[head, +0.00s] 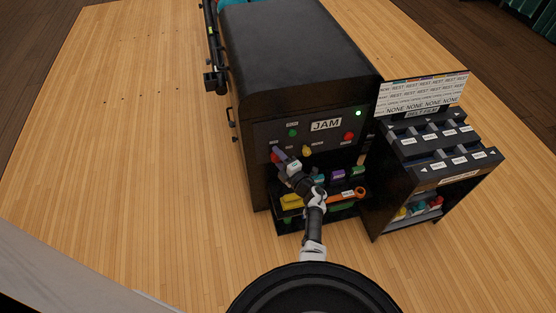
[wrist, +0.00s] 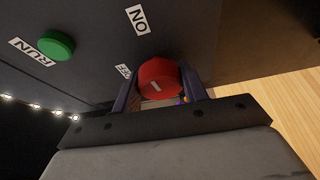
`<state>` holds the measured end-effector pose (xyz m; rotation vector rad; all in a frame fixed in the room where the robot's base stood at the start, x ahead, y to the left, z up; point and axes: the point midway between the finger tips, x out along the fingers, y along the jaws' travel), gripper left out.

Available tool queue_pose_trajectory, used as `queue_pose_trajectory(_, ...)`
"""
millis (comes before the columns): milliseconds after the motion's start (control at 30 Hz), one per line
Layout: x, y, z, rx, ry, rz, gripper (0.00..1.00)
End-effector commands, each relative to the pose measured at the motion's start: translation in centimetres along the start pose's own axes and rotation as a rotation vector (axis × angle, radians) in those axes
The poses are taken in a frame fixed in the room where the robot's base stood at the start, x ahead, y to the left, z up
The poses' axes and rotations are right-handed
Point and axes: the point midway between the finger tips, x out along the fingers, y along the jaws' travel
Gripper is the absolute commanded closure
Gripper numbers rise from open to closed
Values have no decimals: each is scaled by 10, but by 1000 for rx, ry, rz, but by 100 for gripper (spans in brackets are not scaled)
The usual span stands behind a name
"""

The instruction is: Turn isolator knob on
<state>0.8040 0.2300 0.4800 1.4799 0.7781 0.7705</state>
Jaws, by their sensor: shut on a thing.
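A pale mark shows on the knob's face, nearer the OFF label than the ON label. In the head view, my gripper (head: 280,157) is at the left end of the panel and hides most of the red knob (head: 274,157).
A green RUN button (wrist: 57,46) is left of the knob. The panel also has a JAM sign (head: 326,125), a yellow knob (head: 307,151), a red button (head: 348,136) and a lit green lamp (head: 358,113). A shelf with coloured items is below. A labelled rack (head: 440,150) stands right.

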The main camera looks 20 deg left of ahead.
Motion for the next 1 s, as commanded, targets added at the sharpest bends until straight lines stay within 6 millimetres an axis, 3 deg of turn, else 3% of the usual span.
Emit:
queue_pose_trajectory(300, 0, -2, -1, 99, 2, 39, 80)
queue_pose_trajectory(800, 0, -1, -2, 117, 2, 47, 80)
queue_pose_trajectory(833, 0, -1, -1, 117, 2, 47, 56)
queue_pose_trajectory(1000, 0, -1, -1, 116, 1, 46, 35)
